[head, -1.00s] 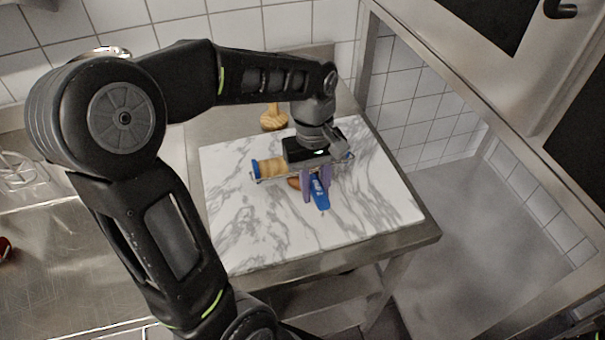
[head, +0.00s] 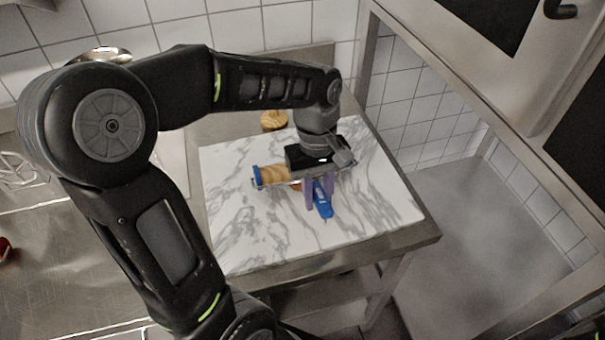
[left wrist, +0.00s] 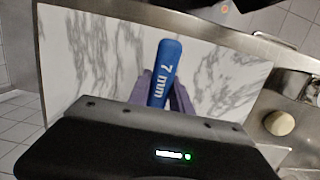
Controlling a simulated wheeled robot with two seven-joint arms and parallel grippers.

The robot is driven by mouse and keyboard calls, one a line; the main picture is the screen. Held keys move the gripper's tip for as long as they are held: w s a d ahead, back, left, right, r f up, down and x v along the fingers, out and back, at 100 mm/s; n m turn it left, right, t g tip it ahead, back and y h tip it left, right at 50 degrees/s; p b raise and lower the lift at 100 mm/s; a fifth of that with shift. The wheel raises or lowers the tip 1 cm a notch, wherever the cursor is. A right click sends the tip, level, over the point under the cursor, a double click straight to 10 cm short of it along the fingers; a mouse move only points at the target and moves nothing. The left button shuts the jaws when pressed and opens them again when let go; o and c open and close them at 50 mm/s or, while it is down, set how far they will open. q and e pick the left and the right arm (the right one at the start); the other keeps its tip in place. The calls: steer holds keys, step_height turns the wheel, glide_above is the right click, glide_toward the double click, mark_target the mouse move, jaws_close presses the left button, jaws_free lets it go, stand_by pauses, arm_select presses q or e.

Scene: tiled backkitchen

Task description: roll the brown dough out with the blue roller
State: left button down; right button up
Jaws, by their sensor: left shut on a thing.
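The blue roller shows its blue handle (head: 322,199) and its wooden barrel with a blue end ring (head: 272,175) over the marble board (head: 236,225). My left gripper (head: 319,192) is shut on the roller's blue handle, with its purple fingers on both sides. A small part of the brown dough (head: 296,186) shows beside the roller, under the gripper. Most of it is hidden, so I cannot tell its shape or whether the roller touches it. My right gripper is not in view.
The board lies on a steel table, with its right edge (head: 428,232) beside an open gap to the floor. A wooden object (head: 273,121) stands behind the board. A steel counter (head: 60,250) lies to the left. The board's front and right parts are clear.

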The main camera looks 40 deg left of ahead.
arm_select(q)
steer(key=shift+s+d+f+b, duration=0.15)
steer(key=shift+s+d, duration=0.15)
steer(key=shift+d, duration=0.15)
steer(key=shift+s+d+f+b, duration=0.1)
steer(key=shift+s+d+b, duration=0.05)
steer(key=shift+s+d, duration=0.2)
steer(key=shift+w+a+r, duration=0.1)
steer(key=shift+w+a, duration=0.6)
steer(key=shift+a, duration=0.2)
steer(key=shift+p, duration=0.3)
steer(key=shift+w, duration=0.1)
